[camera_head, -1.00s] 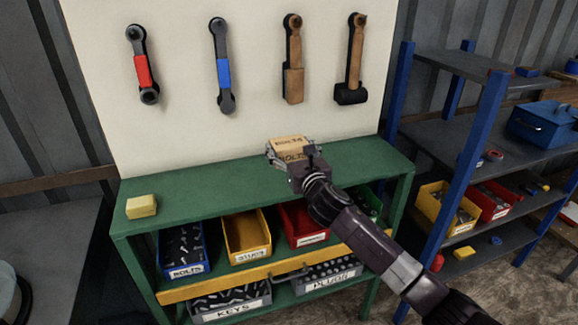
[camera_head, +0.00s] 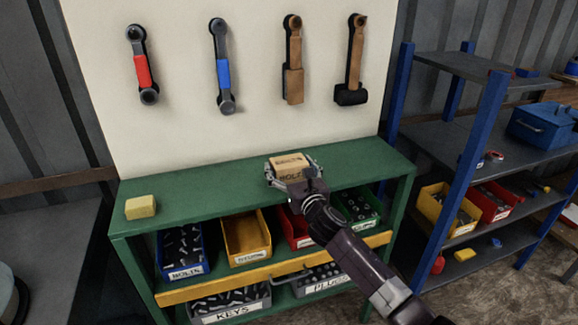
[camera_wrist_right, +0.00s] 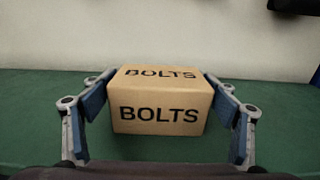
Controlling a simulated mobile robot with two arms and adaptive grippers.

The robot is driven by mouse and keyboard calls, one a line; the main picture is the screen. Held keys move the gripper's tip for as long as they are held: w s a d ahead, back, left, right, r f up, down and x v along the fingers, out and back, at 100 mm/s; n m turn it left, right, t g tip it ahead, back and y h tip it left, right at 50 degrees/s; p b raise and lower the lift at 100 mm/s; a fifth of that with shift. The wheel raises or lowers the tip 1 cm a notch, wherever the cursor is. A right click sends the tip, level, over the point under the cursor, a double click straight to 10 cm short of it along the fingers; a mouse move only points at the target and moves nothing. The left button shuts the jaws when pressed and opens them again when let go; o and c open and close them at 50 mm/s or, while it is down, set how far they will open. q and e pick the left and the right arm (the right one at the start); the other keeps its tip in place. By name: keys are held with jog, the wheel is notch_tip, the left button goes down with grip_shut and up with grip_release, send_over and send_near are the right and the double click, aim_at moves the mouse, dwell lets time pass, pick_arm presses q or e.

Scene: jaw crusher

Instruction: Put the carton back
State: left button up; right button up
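The carton (camera_head: 291,170) is a small tan box marked BOLTS. My left gripper is out of view.
A yellow block (camera_head: 140,207) lies at the bench's left end. Tools hang on the white board (camera_head: 180,130) behind. Below are labelled bins, including a blue BOLTS bin (camera_head: 182,272) and a yellow one (camera_head: 246,259). A blue shelf rack (camera_head: 467,165) stands right. The bench's middle is clear.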

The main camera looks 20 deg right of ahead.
jog(key=shift+o, duration=0.6)
jog(key=shift+s, duration=0.1)
jog(key=s, duration=1.1)
jog(key=shift+s+d+b, duration=0.2)
jog(key=shift+s+b, duration=0.2)
